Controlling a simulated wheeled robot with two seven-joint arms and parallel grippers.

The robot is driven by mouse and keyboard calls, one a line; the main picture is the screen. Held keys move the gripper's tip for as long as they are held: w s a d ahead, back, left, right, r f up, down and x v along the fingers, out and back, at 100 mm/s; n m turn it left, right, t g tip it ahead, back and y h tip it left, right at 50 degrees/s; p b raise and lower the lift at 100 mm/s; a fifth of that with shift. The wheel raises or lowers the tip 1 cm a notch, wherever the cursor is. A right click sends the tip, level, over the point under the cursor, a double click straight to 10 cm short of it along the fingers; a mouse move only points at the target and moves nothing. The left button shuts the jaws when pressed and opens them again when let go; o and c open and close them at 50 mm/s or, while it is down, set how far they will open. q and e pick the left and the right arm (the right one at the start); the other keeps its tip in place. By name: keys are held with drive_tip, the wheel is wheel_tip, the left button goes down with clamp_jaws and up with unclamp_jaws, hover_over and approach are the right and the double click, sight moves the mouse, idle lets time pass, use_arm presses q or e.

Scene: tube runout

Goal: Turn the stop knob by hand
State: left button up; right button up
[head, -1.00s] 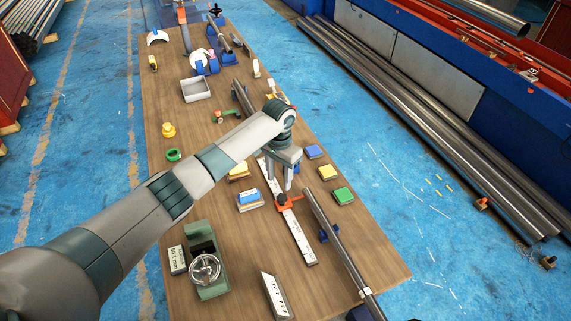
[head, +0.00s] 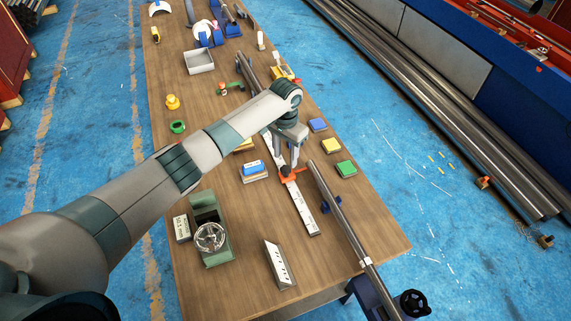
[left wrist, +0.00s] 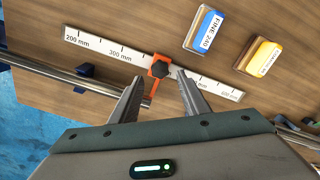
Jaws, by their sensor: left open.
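The black stop knob (head: 286,170) sits on an orange stop (head: 297,175) that straddles a white ruler (head: 305,209) on the wooden table. My left gripper (head: 286,163) points down at the knob, its two fingers spread. In the left wrist view the knob (left wrist: 159,69) shows between and just beyond the open fingertips (left wrist: 160,78), with a visible gap on each side. I cannot tell the exact height of the tips above the stop. My right gripper is not in view.
A steel tube (head: 340,211) runs beside the ruler on blue supports. A blue-and-white FINE 240 block (left wrist: 206,31) and a yellow block (left wrist: 263,53) lie nearby. The wood between is clear.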

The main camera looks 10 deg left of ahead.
sight(286, 169)
use_arm(q)
wheel_tip(286, 169, down, 4)
drive_tip(key=shift+r, duration=0.15)
wheel_tip(286, 169, down, 2)
drive_tip(key=shift+b, duration=1.05)
drive_tip(key=shift+r+p, duration=0.3)
drive_tip(key=shift+w+f, duration=0.1)
drive_tip(key=shift+c, duration=0.7)
drive_tip(key=c, duration=0.7)
